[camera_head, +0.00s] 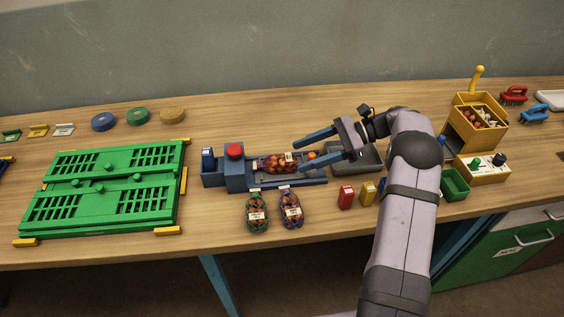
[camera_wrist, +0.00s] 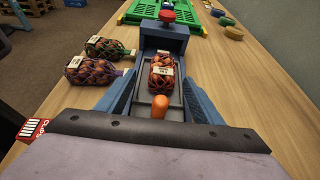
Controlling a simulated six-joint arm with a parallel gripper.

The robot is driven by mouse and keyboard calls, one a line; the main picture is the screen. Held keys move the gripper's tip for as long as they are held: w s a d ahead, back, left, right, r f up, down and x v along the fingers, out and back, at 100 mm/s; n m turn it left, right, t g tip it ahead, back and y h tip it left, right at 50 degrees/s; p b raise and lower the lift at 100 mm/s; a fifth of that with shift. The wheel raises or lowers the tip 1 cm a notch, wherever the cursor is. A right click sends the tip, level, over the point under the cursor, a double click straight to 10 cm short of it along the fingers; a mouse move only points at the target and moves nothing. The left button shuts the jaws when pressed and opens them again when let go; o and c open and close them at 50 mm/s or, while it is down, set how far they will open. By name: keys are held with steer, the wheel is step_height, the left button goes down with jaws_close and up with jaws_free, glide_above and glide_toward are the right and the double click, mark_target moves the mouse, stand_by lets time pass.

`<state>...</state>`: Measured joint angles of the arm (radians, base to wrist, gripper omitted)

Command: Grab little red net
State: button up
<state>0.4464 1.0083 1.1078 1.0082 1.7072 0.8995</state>
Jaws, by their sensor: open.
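The little red net (camera_head: 273,164) is a sack of orange-brown round goods with a pale label. It lies on the grey bed of a blue device, and it also shows in the wrist view (camera_wrist: 161,76). My gripper (camera_head: 304,153) is open, with its blue fingers spread at the right end of the bed. In the wrist view the fingers (camera_wrist: 163,100) stand to either side of the bed, short of the net. The net lies beyond the fingertips, and nothing is between them except an orange piece (camera_wrist: 158,106) on the bed.
A green net (camera_head: 257,212) and a purple net (camera_head: 291,208) lie in front of the blue device (camera_head: 235,178), which has a red knob (camera_head: 234,151). A red box (camera_head: 346,196) and a yellow box (camera_head: 367,193) stand nearby. A green crate (camera_head: 105,190) lies left.

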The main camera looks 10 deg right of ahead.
mark_target(292, 157)
steer(key=shift+w+p+x, duration=0.2)
steer(key=shift+p+x, duration=0.7)
steer(key=shift+x, duration=1.1)
steer(key=shift+a+f, duration=0.35)
steer(key=shift+a, duration=0.3)
steer(key=c, duration=1.3)
